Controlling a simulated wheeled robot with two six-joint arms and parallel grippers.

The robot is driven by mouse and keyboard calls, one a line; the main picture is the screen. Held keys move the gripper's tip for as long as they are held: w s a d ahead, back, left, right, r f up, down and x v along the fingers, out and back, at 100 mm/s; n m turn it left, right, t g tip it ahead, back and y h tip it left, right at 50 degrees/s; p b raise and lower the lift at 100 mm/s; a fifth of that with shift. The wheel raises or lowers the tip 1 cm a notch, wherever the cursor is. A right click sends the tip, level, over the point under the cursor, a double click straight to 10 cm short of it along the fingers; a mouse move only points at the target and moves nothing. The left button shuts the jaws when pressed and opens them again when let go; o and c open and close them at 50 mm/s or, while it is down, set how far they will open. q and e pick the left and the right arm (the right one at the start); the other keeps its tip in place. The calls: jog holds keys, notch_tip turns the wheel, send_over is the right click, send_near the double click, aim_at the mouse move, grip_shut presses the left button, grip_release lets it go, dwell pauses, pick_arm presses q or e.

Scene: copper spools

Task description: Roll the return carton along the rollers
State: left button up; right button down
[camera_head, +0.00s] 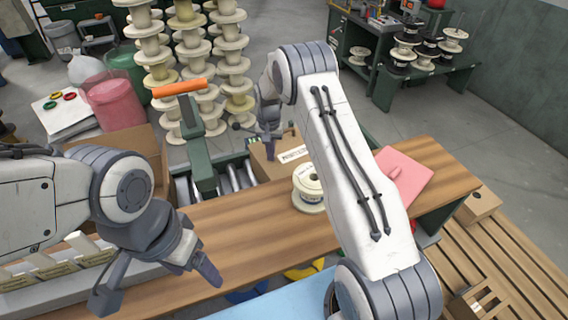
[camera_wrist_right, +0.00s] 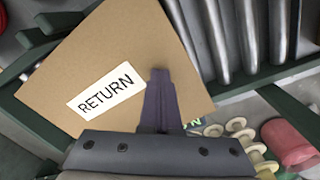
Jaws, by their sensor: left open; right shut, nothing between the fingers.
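The return carton (camera_head: 262,164) is a brown box with a white label, at the right end of the rollers, partly hidden by my right arm. In the right wrist view the carton (camera_wrist_right: 120,45) fills the upper left, its "RETURN" label readable. The metal rollers (camera_head: 234,178) lie to its left in a green frame. My left gripper (camera_head: 157,285) is open and empty above the wooden bench, away from the carton.
A green post with an orange bar (camera_head: 180,88) stands over the rollers. A white spool (camera_head: 308,187) and a pink folder (camera_head: 403,177) are on the wooden bench (camera_head: 240,225). Another brown box (camera_head: 140,140) is left of the rollers. Stacked spools stand behind.

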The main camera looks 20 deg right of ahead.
jog(key=shift+s+d+f+b, duration=0.15)
jog(key=shift+d+b, duration=0.15)
jog(key=shift+d, duration=2.8)
jog(key=shift+s+d+f+b, duration=0.1)
jog(key=shift+d+b, duration=0.15)
jog(key=shift+d, duration=2.85)
pick_arm(q)
jog(key=shift+f+b, duration=0.45)
jog(key=shift+f, duration=0.55)
pick_arm(e)
jog(key=shift+d+f, duration=0.15)
jog(key=shift+d, duration=3.6)
pick_arm(q)
jog(key=shift+a+f, duration=0.1)
jog(key=shift+a, duration=0.05)
pick_arm(e)
jog(key=shift+d, duration=1.05)
pick_arm(q)
notch_tip(320, 180, up, 5)
jog(key=p, duration=0.4)
jog(key=shift+f+p, duration=0.1)
jog(key=shift+p, duration=0.2)
pick_arm(e)
notch_tip(320, 180, up, 8)
jog(key=shift+w+a+r, duration=0.15)
jog(key=shift+r, duration=0.1)
